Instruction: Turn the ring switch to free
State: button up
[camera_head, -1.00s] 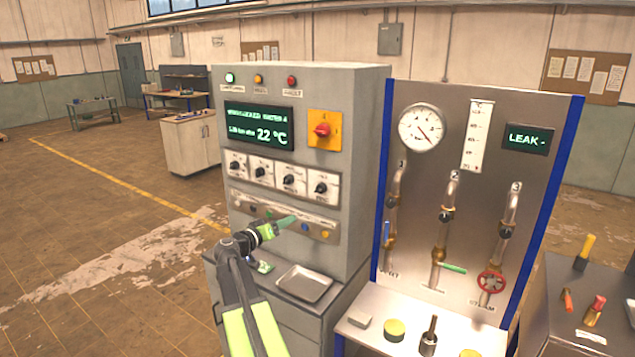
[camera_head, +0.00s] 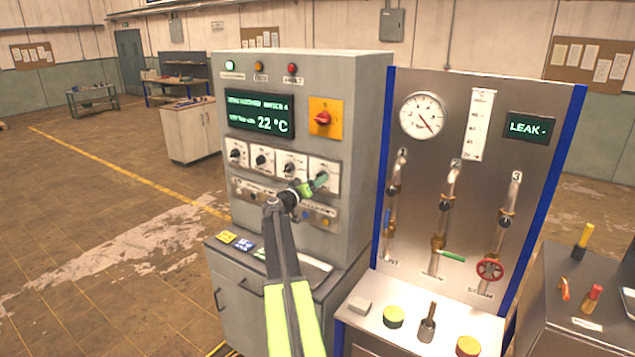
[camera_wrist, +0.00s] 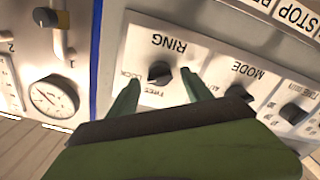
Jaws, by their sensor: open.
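The ring switch (camera_wrist: 160,72) is a black knob on a white plate lettered RING, seen upside down in the wrist view. Small labels sit by the knob, one seeming to read LOCK and one FREE; I cannot tell which its pointer faces. In the head view the ring plate (camera_head: 326,168) is the rightmost of the switch row, its knob largely covered by my gripper (camera_head: 316,185). My gripper is open, its green fingers (camera_wrist: 160,80) on either side of the knob in the wrist view. Contact with the knob is not visible.
The mode switch (camera_wrist: 238,93) sits right beside the ring plate. A red knob on a yellow plate (camera_head: 323,118) is above, and a strip of coloured buttons (camera_head: 325,221) below. The steel panel with gauge (camera_head: 422,116) and valves stands to the right.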

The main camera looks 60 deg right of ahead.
jog(key=shift+d, duration=1.15)
jog(key=shift+c, duration=0.4)
